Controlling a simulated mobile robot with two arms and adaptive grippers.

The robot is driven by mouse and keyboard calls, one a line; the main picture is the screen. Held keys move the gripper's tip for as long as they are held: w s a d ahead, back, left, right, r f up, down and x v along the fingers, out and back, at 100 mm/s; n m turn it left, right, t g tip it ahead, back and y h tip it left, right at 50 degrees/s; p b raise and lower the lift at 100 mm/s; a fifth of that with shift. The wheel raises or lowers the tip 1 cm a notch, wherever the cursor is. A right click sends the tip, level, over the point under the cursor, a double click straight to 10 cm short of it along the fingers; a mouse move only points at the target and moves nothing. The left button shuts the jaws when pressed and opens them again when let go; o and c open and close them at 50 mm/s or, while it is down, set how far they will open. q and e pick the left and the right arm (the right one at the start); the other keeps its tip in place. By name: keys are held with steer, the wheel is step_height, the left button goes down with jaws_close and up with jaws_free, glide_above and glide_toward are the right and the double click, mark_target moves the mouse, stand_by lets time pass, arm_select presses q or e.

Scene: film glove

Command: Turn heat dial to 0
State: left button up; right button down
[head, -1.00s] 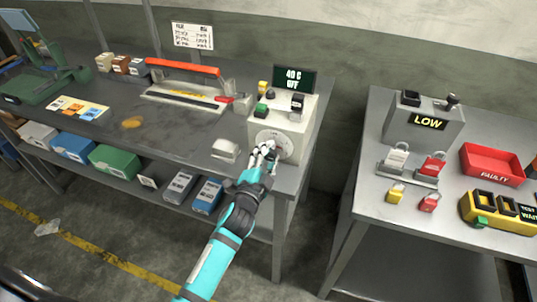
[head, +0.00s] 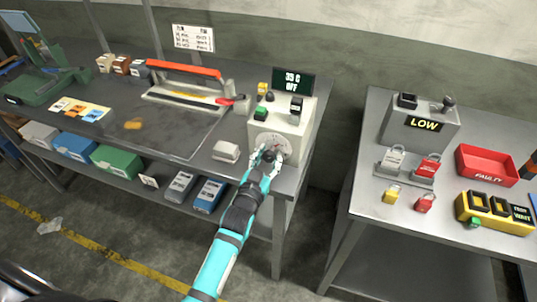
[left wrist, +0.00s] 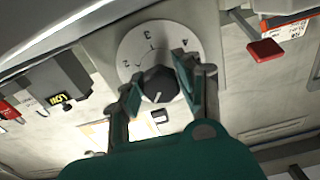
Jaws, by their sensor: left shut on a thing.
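The heat dial (head: 273,141) is a pale round plate on the front of a light grey control box (head: 296,130). In the left wrist view its black knob (left wrist: 158,84) has a white pointer mark, and the plate (left wrist: 144,36) shows numerals including 3 and 4. The 0 mark is not readable. My left gripper (head: 269,155) is at the dial, its two fingers on either side of the knob, shut on it; it also shows in the left wrist view (left wrist: 158,88). The display (head: 293,82) reads about "39 C OFF". My right gripper is not in view.
A sealer with a red-orange bar (head: 184,67) stands left of the box. A small white block (head: 226,151) lies near the bench edge, left of the dial. A gap separates this bench from the right table (head: 365,180), which holds padlocks and a red tray (head: 486,164).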

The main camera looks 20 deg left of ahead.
arm_select(q)
steer(key=n+p, duration=0.1)
steer(key=n, duration=0.3)
steer(key=shift+n, duration=0.3)
steer(key=shift+f+n+p, duration=0.1)
steer(key=shift+n+p, duration=0.2)
steer(key=shift+n, duration=1.5)
steer(key=shift+d, duration=0.1)
steer(key=o, duration=1.2)
steer(key=s, duration=1.2)
steer(key=shift+a, duration=0.25)
